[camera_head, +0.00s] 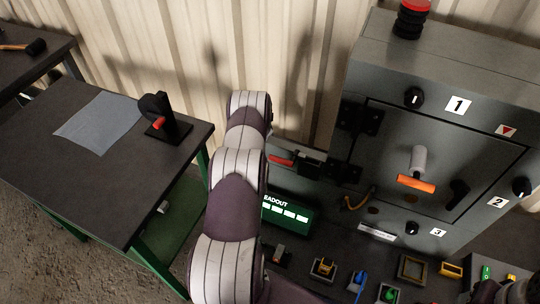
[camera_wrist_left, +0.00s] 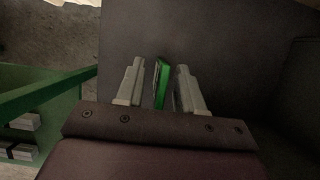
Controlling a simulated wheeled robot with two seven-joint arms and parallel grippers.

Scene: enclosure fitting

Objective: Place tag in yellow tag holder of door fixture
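In the left wrist view, a thin green piece (camera_wrist_left: 162,83), seen nearly edge-on, is between the two pale fingers of my left gripper (camera_wrist_left: 160,75). It may be the tag. Dark strips show on both sides of it, and I cannot tell whether the fingers touch it. In the head view my left arm covers the middle, and its gripper is hidden. The grey cabinet with its door (camera_head: 450,150) stands at the right. A yellow piece (camera_head: 450,269) is in front of it, and another yellowish piece (camera_head: 323,268) is left of that. I cannot tell which is the tag holder.
A dark table (camera_head: 60,185) at the left bears a grey-blue sheet (camera_head: 98,122) and a black stand (camera_head: 165,122). The green readout box (camera_head: 288,214) is just right of my arm. Several small coloured parts line the bench. An orange-handled lever (camera_head: 416,184) sticks out from the door.

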